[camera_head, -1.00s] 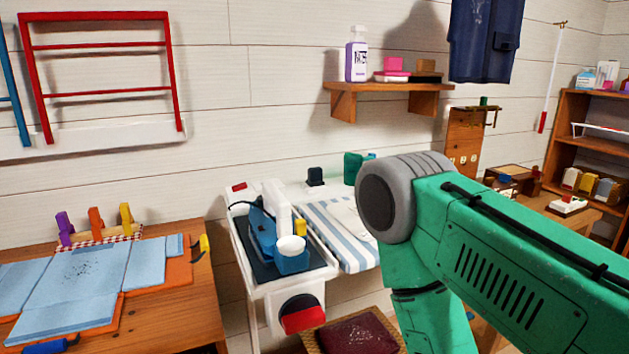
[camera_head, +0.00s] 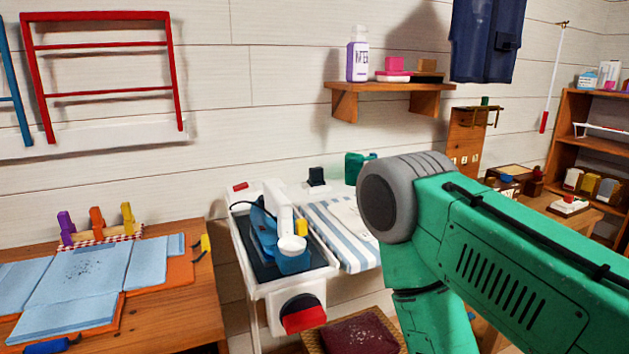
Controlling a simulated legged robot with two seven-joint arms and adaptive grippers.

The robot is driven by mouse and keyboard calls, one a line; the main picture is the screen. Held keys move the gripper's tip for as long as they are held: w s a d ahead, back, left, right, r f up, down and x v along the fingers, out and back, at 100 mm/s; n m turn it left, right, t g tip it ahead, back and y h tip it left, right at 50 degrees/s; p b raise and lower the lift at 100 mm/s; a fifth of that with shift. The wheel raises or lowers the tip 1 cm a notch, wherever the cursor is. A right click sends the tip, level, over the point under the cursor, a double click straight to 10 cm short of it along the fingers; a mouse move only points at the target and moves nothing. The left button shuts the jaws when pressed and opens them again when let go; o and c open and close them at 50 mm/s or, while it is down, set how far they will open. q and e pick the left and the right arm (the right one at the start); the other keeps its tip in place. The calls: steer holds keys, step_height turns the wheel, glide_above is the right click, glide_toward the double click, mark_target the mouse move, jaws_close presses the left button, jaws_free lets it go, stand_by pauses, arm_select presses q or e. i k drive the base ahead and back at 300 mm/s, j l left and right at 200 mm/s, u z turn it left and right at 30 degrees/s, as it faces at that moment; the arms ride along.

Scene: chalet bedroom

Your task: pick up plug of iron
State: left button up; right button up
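A blue and white iron (camera_head: 266,236) stands on a dark pad at the left end of a white ironing table (camera_head: 241,262). A dark cord (camera_head: 244,204) curves beside the iron on its left. A small black block (camera_head: 316,176) stands at the table's back edge; it may be the plug, but I cannot tell for sure. My green right arm covers the right part of the table. Neither gripper is in view.
A wooden table (camera_head: 175,318) with blue cloths stands at the left. A striped cover (camera_head: 330,228) lies right of the iron. A wall shelf (camera_head: 385,88) holds a bottle (camera_head: 357,57). A dark red cushion (camera_head: 358,336) sits low in front.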

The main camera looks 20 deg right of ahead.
mark_target(316, 174)
steer(key=l, duration=0.6)
steer(key=i+l, duration=0.15)
steer(key=l, duration=0.45)
steer(key=l+z, duration=0.1)
steer(key=l, duration=0.5)
steer(key=i+l, duration=0.15)
steer(key=l, duration=0.45)
